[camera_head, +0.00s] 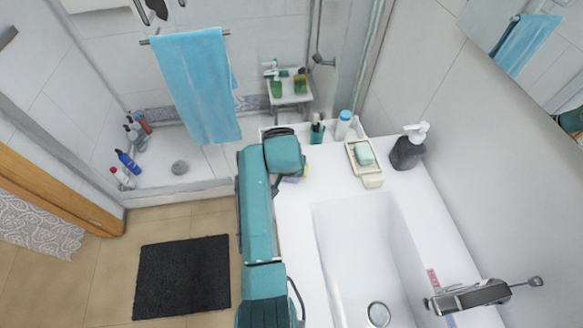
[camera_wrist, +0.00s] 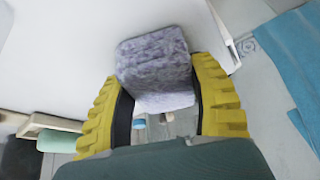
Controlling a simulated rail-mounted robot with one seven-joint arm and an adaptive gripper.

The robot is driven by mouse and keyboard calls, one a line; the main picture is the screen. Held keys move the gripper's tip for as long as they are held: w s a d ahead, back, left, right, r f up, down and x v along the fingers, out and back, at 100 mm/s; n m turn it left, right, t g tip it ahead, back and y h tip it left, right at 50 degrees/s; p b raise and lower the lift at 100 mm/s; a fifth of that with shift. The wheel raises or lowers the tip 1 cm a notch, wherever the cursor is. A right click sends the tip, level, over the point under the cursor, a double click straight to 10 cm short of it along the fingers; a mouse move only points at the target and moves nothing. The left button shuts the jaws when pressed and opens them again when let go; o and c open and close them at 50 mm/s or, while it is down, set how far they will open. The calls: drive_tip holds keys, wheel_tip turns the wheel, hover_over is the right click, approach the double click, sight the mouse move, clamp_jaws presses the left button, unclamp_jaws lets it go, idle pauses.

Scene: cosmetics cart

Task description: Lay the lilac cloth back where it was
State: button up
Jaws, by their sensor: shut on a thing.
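In the wrist view, the lilac cloth (camera_wrist: 155,62) is a mottled, folded piece between the two yellow fingers of my gripper (camera_wrist: 160,85). My gripper is shut on it, and the cloth sticks out beyond the fingertips. In the head view, my teal arm hides most of my gripper. Only a small yellow and lilac patch shows beside the arm, near the left edge of the white counter (camera_head: 297,222). I cannot tell whether the cloth touches a surface.
A soap dish (camera_head: 353,149) with green soap (camera_head: 364,152) and a dark dispenser (camera_head: 408,148) stand on the counter by the basin (camera_head: 346,218). A cup with brushes (camera_head: 317,132) and a blue-white bottle (camera_head: 343,125) stand behind. A blue towel (camera_head: 198,85) hangs left.

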drive_tip(key=shift+w, duration=0.1)
drive_tip(key=o, duration=1.2)
drive_tip(key=shift+f, duration=0.1)
drive_tip(key=shift+c, duration=0.2)
